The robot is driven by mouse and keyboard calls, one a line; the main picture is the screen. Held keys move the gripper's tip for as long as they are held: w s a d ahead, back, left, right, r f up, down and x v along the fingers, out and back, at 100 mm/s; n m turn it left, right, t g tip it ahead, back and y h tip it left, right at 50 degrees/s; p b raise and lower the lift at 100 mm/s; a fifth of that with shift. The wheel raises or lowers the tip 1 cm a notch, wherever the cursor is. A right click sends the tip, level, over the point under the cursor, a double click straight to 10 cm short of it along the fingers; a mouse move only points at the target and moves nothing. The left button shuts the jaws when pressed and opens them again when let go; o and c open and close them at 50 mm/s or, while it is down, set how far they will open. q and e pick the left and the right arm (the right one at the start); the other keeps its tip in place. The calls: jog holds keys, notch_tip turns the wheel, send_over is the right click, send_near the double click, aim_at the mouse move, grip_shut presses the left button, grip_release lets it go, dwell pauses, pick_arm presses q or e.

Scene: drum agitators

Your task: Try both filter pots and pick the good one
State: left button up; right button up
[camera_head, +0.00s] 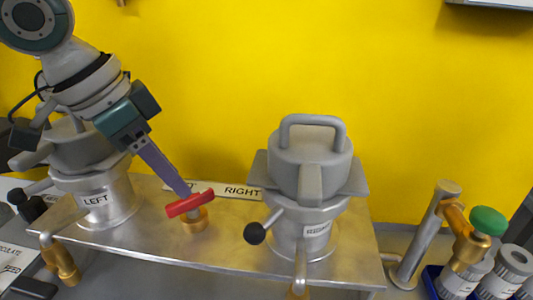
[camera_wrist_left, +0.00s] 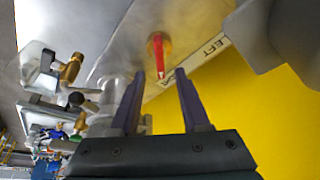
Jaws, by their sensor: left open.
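The left filter pot (camera_head: 95,208), labelled LEFT, stands on the metal bench, its lid partly hidden behind my left arm. The right filter pot (camera_head: 311,170), labelled RIGHT, has a grey lid with a loop handle and a black-knobbed lever (camera_head: 254,233). Between them a red valve handle (camera_head: 190,203) sits on a brass body (camera_head: 195,220), slanting up to the right. My left gripper (camera_head: 186,190) points down at the red handle. In the left wrist view its fingers (camera_wrist_left: 160,75) are apart, with the red handle (camera_wrist_left: 159,55) beyond and between them. My right gripper is out of view.
A LEFT/RIGHT sign strip (camera_head: 240,191) lies behind the red handle, partly hidden by my gripper. Brass taps (camera_head: 63,260) hang at the bench front. A green-topped brass valve (camera_head: 487,222) and grey-white containers (camera_head: 497,287) stand at right. A yellow wall closes the back.

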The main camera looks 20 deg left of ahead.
aim_at(192, 196)
pick_arm(q)
jog(key=shift+x, duration=2.3)
jog(key=shift+w, duration=0.1)
grip_shut()
